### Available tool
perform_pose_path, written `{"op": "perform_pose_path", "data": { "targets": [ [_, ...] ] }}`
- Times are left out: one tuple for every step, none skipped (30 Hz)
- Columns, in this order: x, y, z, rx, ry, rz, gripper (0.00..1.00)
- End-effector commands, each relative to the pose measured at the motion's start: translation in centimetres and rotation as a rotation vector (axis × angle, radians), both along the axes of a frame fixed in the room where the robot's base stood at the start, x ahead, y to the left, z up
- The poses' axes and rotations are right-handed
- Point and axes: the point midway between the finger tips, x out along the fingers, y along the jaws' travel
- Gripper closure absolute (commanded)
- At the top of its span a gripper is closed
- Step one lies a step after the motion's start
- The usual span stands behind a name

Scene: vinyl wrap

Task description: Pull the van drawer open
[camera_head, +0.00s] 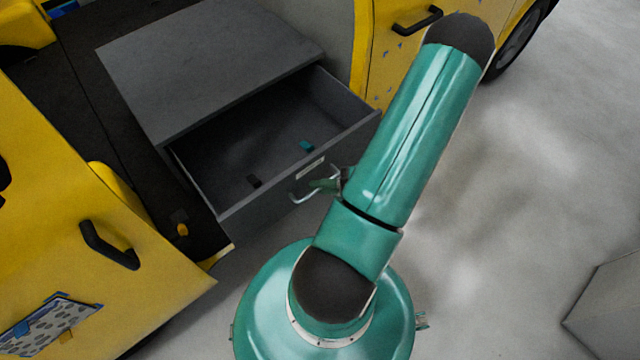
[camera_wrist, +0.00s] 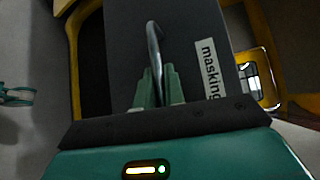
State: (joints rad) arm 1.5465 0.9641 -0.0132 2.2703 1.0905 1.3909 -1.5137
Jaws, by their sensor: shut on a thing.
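The grey van drawer (camera_head: 275,185) stands pulled out of its grey cabinet (camera_head: 210,65) in the head view, with its inside showing. A dark small item and a teal small item (camera_head: 306,145) lie in it. Its curved metal handle (camera_head: 300,194) is on the front face, and it also shows in the wrist view (camera_wrist: 153,42). My gripper (camera_wrist: 158,80) is shut on the handle, with its green fingers on either side of it. In the head view my arm partly hides the gripper. A label reading "masking" (camera_wrist: 208,68) is beside the handle.
The yellow van's open door (camera_head: 85,225) with a black handle stands at the left. Another yellow van panel (camera_head: 395,50) is right of the cabinet. Clear grey floor (camera_head: 500,200) lies to the right, with a grey block (camera_head: 610,305) at the edge.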

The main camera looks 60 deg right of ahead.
Motion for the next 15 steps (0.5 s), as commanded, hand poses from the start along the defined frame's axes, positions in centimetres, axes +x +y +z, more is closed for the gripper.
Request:
{"op": "perform_pose_path", "data": {
  "targets": [
    [0.02, -0.09, 0.07, -0.001, -0.003, -0.001, 0.87],
    [0.02, -0.10, 0.07, -0.001, -0.003, -0.001, 0.81],
    [0.02, -0.10, 0.06, -0.001, -0.002, -0.001, 0.74],
    [0.03, -0.09, 0.06, -0.001, -0.002, -0.001, 0.68],
    [0.02, -0.09, 0.05, -0.001, -0.001, -0.001, 0.67],
    [0.02, -0.08, 0.05, -0.001, -0.001, -0.001, 0.67],
    [0.03, -0.07, 0.04, -0.001, -0.001, -0.001, 0.67],
    [0.03, -0.07, 0.04, -0.001, -0.001, -0.001, 0.67],
    [0.03, -0.06, 0.03, -0.001, -0.001, -0.001, 0.67],
    [0.03, -0.06, 0.03, -0.001, -0.001, -0.001, 0.67],
    [0.03, -0.06, 0.02, -0.001, 0.000, -0.001, 0.67],
    [0.01, -0.07, 0.03, -0.001, 0.000, -0.001, 0.67],
    [-0.04, -0.11, 0.02, -0.001, 0.000, -0.001, 0.67],
    [-0.13, -0.17, 0.04, -0.001, 0.000, -0.001, 0.67],
    [-0.33, -0.30, 0.06, -0.001, 0.000, -0.002, 0.67]
  ]
}}
